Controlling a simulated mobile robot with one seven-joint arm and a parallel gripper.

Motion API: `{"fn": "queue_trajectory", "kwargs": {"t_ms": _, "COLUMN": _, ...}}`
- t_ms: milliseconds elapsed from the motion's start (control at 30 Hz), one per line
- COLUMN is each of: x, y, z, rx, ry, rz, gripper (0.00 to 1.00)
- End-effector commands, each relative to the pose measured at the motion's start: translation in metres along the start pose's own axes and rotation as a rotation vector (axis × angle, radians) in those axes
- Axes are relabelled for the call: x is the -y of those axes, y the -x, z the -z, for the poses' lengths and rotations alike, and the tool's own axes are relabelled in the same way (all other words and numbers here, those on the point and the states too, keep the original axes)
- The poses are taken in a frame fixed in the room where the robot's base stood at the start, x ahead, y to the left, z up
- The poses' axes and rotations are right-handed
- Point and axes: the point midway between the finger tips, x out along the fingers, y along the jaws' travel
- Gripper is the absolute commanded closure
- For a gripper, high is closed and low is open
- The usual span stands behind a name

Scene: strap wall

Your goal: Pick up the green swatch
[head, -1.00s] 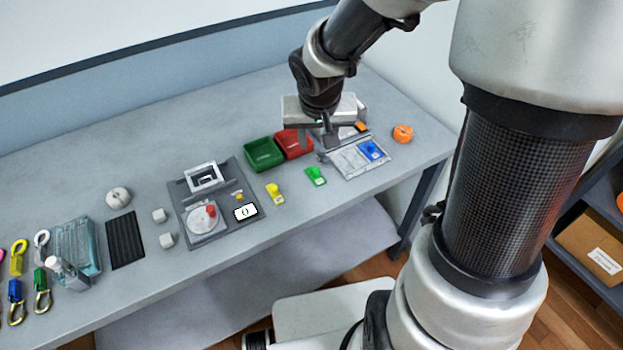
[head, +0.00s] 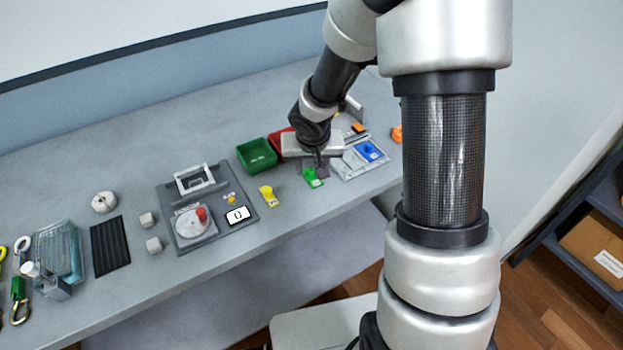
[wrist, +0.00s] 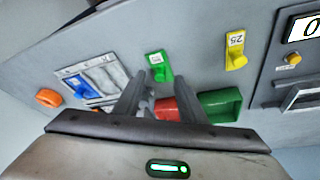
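The green swatch (head: 312,178) lies on the grey table with a small white label. It also shows in the wrist view (wrist: 158,66), just beyond my fingertips. My gripper (head: 321,171) is over the table right by the swatch. In the wrist view my gripper (wrist: 144,85) has its two fingers apart with a narrow gap and nothing between them. The swatch appears ahead of that gap, and I cannot tell how high the fingers are above it.
A yellow swatch (head: 268,196) lies to the left and a blue swatch (head: 368,151) sits in a grey tray (head: 347,169) to the right. Green (head: 258,154) and red (wrist: 166,109) bins stand behind. A scale-like device (head: 247,222) is further left. The table's front edge is close.

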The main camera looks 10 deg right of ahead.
Motion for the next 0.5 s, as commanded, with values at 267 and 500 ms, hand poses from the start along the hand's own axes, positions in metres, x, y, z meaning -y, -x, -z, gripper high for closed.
{"fn": "queue_trajectory", "kwargs": {"t_ms": 267, "x": 0.000, "y": -0.023, "z": 0.000, "rx": -0.001, "ry": -0.001, "rz": 0.000, "gripper": 0.63}}
{"fn": "queue_trajectory", "kwargs": {"t_ms": 500, "x": 0.000, "y": -0.022, "z": 0.000, "rx": -0.001, "ry": 0.000, "rz": 0.001, "gripper": 0.77}}
